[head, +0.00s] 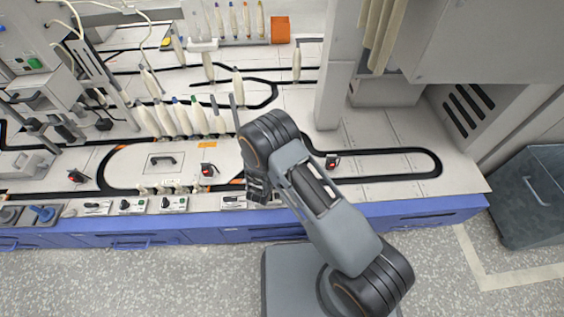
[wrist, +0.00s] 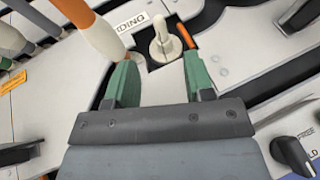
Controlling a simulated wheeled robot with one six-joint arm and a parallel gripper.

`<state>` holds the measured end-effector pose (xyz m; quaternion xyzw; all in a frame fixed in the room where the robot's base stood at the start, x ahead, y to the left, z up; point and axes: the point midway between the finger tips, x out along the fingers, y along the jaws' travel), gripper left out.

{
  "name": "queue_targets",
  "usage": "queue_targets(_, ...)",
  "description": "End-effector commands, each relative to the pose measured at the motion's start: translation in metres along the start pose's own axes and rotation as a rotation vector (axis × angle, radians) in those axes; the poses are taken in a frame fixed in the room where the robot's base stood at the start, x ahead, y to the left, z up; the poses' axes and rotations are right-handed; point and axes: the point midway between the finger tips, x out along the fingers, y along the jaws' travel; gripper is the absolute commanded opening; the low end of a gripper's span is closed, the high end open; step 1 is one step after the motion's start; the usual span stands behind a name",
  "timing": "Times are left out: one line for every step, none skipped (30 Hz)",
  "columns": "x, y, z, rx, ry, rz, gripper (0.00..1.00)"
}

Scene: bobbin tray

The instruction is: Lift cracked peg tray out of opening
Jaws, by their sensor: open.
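In the wrist view, a cream peg tray (wrist: 163,46), a round base with an upright peg, sits in a square opening beside printed lettering ending in "DING". I cannot make out a crack on it. My gripper (wrist: 159,60) is open, its two green fingers apart with the peg tray seen beyond and between their tips. Nothing is held. In the head view, my gripper (head: 258,188) is low over the front part of the worktop, and hides the opening and that tray.
A cream bobbin (wrist: 98,32) stands close beside the left finger, and a thin orange-tipped part (wrist: 186,36) is near the right one. In the head view, several bobbins (head: 182,118) stand left of my arm. The right track loop (head: 390,165) is mostly clear.

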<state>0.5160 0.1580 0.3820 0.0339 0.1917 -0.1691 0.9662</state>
Motion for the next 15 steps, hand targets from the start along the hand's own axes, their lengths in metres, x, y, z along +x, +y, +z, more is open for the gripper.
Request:
queue_targets(0.011, 0.0, -0.004, 0.0, -0.001, 0.0, 0.48)
queue_targets(0.017, -0.001, -0.005, 0.0, 0.0, 0.0, 0.48)
queue_targets(0.024, -0.001, -0.005, -0.002, 0.0, 0.001, 0.48)
queue_targets(0.03, 0.0, -0.005, -0.001, 0.0, 0.001, 0.48)
queue_targets(0.035, -0.001, -0.005, 0.0, 0.0, 0.0, 0.48)
queue_targets(0.042, 0.0, -0.004, 0.001, -0.001, 0.0, 0.48)
queue_targets(0.046, -0.001, -0.004, 0.0, 0.0, 0.0, 0.48)
queue_targets(0.051, -0.001, -0.004, -0.001, 0.0, 0.001, 0.48)
queue_targets(0.056, 0.0, -0.004, -0.001, 0.0, 0.001, 0.48)
queue_targets(0.059, 0.0, -0.004, -0.001, 0.0, 0.001, 0.48)
queue_targets(0.063, 0.0, -0.004, 0.0, 0.0, 0.0, 0.48)
queue_targets(0.066, 0.0, -0.003, 0.0, 0.0, 0.0, 0.48)
queue_targets(0.068, 0.0, -0.003, -0.001, 0.001, 0.001, 0.48)
queue_targets(0.07, 0.0, -0.003, -0.002, 0.001, 0.001, 0.48)
queue_targets(0.071, 0.0, -0.003, -0.003, 0.001, 0.002, 0.48)
